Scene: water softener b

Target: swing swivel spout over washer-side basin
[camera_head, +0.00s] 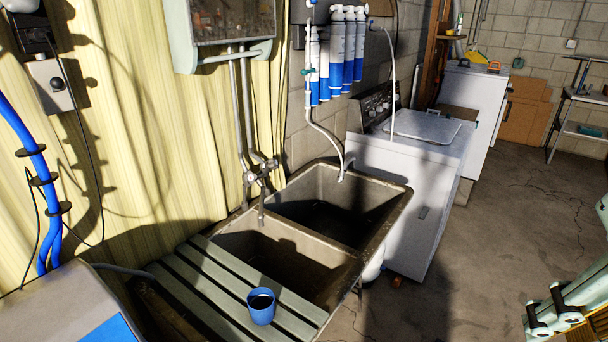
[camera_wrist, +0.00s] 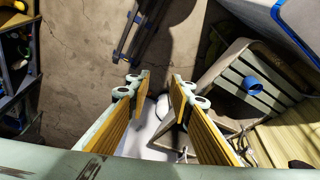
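In the head view, the swivel spout (camera_head: 262,208) hangs from the wall tap (camera_head: 258,175) behind the double sink. It points down near the back of the divider, on the near basin's side. The near basin (camera_head: 280,262) adjoins the slatted board; the washer-side basin (camera_head: 335,212) adjoins the white washer (camera_head: 415,190). My gripper (camera_wrist: 160,86) is open in the wrist view, its yellow-padded fingers spread with nothing held between them. A pale green part of my arm or gripper shows at the head view's lower right, well apart from the spout.
A blue cup (camera_head: 261,306) stands on the slatted board (camera_head: 225,285); the cup also shows in the wrist view (camera_wrist: 252,86). A pale hose (camera_head: 325,135) drops from the blue-and-white filters (camera_head: 340,55) to the washer-side basin. Bare floor (camera_head: 510,240) lies right of the washer.

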